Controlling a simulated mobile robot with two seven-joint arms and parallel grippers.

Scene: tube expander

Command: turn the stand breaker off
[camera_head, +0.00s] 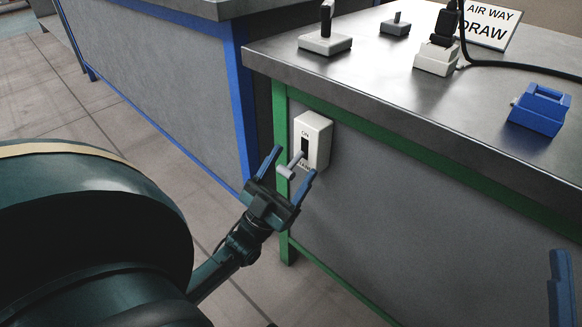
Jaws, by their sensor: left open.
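The stand breaker (317,135) is a white box on the grey side panel of the workbench, near its green corner post. "ON" is printed at its top, above a dark slot; the lower label is mostly hidden. A light grey lever (291,166) sticks out from low on the box. My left gripper (287,170) is open in front of the box, with one blue finger on each side of the lever. I cannot tell whether the fingers touch it. Part of my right gripper (562,290), a blue finger, shows at the right edge; its opening is out of view.
The metal benchtop (370,85) overhangs the breaker. On it are a white socket with a black plug (437,55), a blue block-shaped item (540,108), a sign (488,25) and small switch-like devices (325,42). A blue-framed bench (160,75) stands behind left.

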